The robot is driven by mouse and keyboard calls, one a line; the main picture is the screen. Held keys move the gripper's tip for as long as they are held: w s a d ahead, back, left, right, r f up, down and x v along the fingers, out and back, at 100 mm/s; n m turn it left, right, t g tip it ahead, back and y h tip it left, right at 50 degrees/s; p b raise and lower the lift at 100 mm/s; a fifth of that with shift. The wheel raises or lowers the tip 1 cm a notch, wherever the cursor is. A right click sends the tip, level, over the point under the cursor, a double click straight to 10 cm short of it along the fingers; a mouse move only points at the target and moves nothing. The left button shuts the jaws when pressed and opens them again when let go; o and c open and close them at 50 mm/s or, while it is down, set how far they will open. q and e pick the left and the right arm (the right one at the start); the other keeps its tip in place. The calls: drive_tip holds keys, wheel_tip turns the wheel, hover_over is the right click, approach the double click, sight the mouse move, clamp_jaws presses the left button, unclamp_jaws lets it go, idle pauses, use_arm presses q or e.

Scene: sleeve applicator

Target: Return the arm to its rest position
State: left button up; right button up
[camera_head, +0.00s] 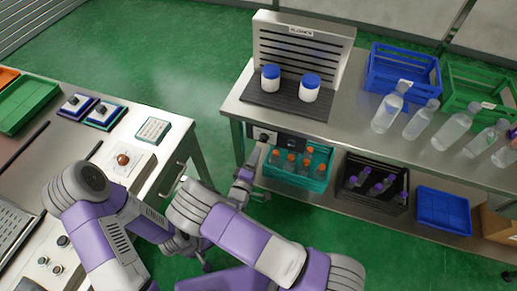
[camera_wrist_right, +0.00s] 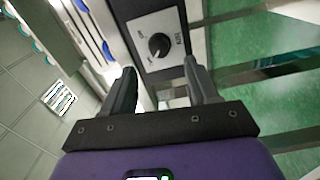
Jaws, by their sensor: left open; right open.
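My right arm reaches forward in the head view, and its gripper (camera_head: 257,152) is near the front edge of the steel table, just below a control panel with a black knob (camera_head: 264,137). In the right wrist view the right gripper (camera_wrist_right: 159,70) has its two dark fingers apart with nothing between them. The knob (camera_wrist_right: 159,45) on its grey panel lies beyond the fingertips, apart from them as far as I can tell. My left arm is folded at the left, and its gripper (camera_head: 204,262) is small and partly hidden by my arm links in the head view.
A machine with a slatted back (camera_head: 301,55) holds two blue-lidded white jars (camera_head: 270,77) (camera_head: 309,88). Clear bottles (camera_head: 389,108) and blue (camera_head: 402,70) and green crates (camera_head: 478,88) stand right. A teal crate (camera_head: 298,164) is below. A side bench (camera_head: 150,150) stands left.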

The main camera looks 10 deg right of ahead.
drive_tip(key=shift+s+a, duration=0.2)
drive_tip(key=shift+s, duration=0.15)
drive_tip(key=shift+f, duration=0.1)
